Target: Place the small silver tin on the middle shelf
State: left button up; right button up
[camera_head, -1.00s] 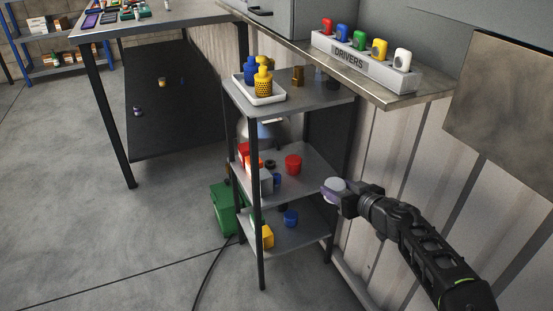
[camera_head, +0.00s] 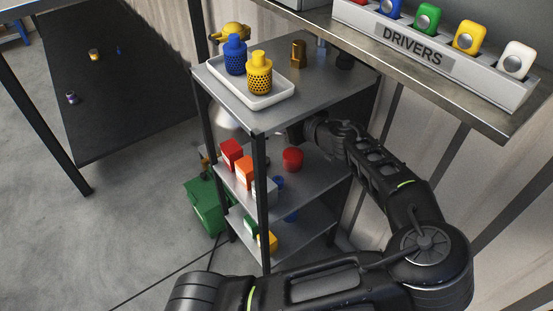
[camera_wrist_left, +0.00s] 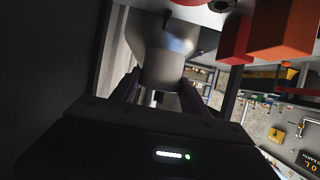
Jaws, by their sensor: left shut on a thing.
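The small silver tin (camera_wrist_left: 163,68) is a pale grey cylinder between my left gripper's fingers in the left wrist view. My left gripper (camera_wrist_left: 160,82) is shut on it. In the head view that gripper's wrist reaches in between the top shelf and the middle shelf (camera_head: 318,177) from the right. The fingertips and the tin are hidden there behind the top shelf's edge. The middle shelf holds a red box (camera_head: 231,150), an orange box (camera_head: 244,171), a grey box (camera_head: 266,191), a red round container (camera_head: 292,158) and a small blue item (camera_head: 278,182). My right gripper is not in view.
The top shelf (camera_head: 325,95) carries a white tray (camera_head: 268,99) with blue and yellow bottles. A dark front post (camera_head: 262,205) stands close. The lower shelf (camera_head: 305,235) holds small items. A ledge with the DRIVERS rack (camera_head: 415,45) overhangs at right. A green box (camera_head: 204,206) stands left.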

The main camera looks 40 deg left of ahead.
pick_arm(q)
jog(key=shift+f+b, duration=0.7)
jog(key=shift+f, duration=1.75)
jog(key=shift+f+b, duration=0.8)
jog(key=shift+f, duration=1.7)
jog(key=shift+f, duration=0.1)
jog(key=o, duration=1.6)
jog(key=p+v, duration=0.3)
jog(key=v, duration=0.9)
jog(key=shift+d, duration=0.1)
